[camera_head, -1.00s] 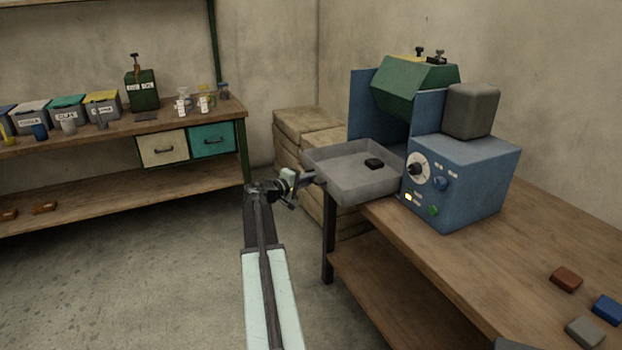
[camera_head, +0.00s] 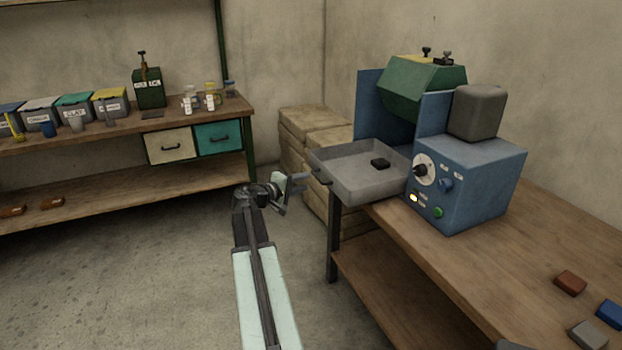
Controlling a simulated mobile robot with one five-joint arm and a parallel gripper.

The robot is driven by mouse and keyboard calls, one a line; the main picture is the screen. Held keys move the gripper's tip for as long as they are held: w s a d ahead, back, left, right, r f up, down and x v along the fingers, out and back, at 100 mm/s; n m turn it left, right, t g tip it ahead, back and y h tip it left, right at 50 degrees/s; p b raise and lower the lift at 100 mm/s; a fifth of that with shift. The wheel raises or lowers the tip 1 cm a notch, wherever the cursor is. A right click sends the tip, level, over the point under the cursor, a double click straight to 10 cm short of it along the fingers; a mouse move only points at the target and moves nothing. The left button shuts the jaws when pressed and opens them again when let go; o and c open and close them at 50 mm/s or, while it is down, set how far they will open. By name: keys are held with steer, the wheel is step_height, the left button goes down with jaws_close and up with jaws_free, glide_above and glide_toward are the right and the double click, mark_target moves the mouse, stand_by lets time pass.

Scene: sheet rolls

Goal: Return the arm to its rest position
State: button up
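My arm reaches forward from the bottom of the view, and my gripper (camera_head: 301,183) is at its far end. Its two small fingers point right and look parted, with nothing seen between them. It is just left of the grey tray (camera_head: 345,192) and its small handle (camera_head: 321,178), with a narrow gap between them. A small dark block (camera_head: 380,163) lies in the tray.
A blue machine (camera_head: 470,180) with a green hopper (camera_head: 425,90) stands on the right bench (camera_head: 440,265). Several small blocks lie near that bench's front. A shelf bench (camera_head: 90,140) with bins and jars runs along the left wall. Floor left of my arm is clear.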

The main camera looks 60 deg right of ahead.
steer(key=shift+w+a+r, duration=0.1)
steer(key=shift+w+a, duration=0.05)
steer(key=shift+a, duration=0.45)
